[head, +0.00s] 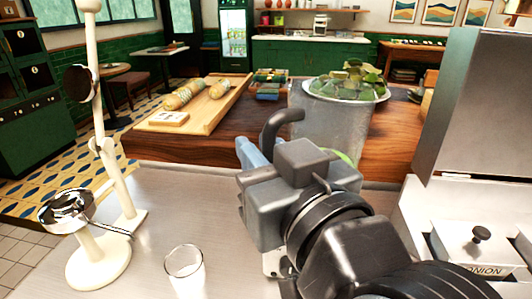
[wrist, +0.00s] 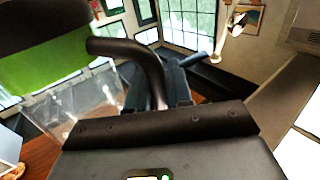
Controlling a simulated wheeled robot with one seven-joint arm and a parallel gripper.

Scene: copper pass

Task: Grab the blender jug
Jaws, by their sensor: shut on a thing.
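The blender jug (head: 325,122) has a clear greyish body, a dark curved handle (head: 283,124) and a green band (head: 345,157) near its lower end in the head view. In the wrist view the jug's clear body (wrist: 92,105), green band (wrist: 45,65) and black handle (wrist: 150,67) fill the left side. My gripper (head: 258,155) is at the handle side of the jug and shut on it. My wrist hides part of the jug's lower end, and the exact finger contact is hidden.
A plate of green leaves (head: 346,92) overlaps the jug's top in the picture. A wooden tray (head: 205,122) with bread lies behind left. A cream stand (head: 100,262) and an empty glass (head: 185,272) stand front left. A tall metal box (head: 478,110) and an onion-labelled bin (head: 472,252) are right.

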